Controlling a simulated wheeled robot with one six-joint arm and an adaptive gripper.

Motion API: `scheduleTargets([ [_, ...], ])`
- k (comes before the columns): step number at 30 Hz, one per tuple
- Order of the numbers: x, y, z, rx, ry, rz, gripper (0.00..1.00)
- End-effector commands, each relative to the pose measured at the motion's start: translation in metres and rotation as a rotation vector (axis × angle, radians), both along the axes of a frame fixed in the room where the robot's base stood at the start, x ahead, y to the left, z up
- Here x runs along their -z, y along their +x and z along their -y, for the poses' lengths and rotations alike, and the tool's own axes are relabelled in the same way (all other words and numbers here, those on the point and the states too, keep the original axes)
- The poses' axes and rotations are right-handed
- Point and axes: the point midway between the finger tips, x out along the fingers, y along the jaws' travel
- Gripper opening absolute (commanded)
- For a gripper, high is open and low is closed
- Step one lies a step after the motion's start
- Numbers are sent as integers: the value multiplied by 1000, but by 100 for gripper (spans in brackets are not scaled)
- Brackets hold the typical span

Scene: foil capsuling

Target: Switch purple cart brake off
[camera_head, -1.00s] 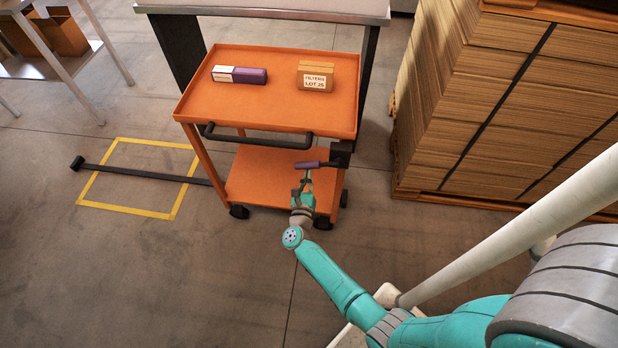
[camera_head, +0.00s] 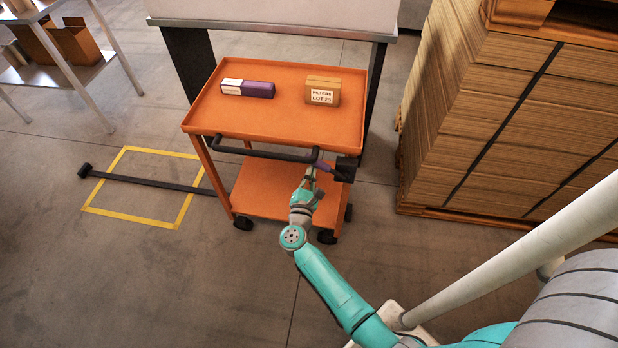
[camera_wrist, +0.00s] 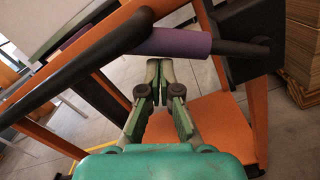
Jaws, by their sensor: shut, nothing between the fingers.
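The orange cart (camera_head: 250,120) stands ahead of me with a black handle bar (camera_head: 260,154) along its front. The brake lever has a purple sleeve (camera_head: 325,165) and joins a black housing (camera_head: 345,169) at the cart's front right corner. In the wrist view the purple sleeve (camera_wrist: 172,42) crosses above my fingers, with its black rod running right to the housing (camera_wrist: 248,45). My gripper (camera_head: 311,172) is shut and empty, just under the lever. Its fingertips (camera_wrist: 160,64) are close to the sleeve's underside; I cannot tell whether they touch.
A purple-and-white box (camera_head: 247,88) and a brown filters carton (camera_head: 322,91) lie on the cart's top tray. A stack of cardboard (camera_head: 490,120) stands close on the right. A yellow floor square (camera_head: 132,212) lies left. The floor in front is open.

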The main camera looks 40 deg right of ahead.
Motion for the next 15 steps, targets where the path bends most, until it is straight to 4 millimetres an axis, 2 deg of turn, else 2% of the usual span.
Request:
scheduleTargets([
  [15,-17,-5,5,2,-3,0,0],
])
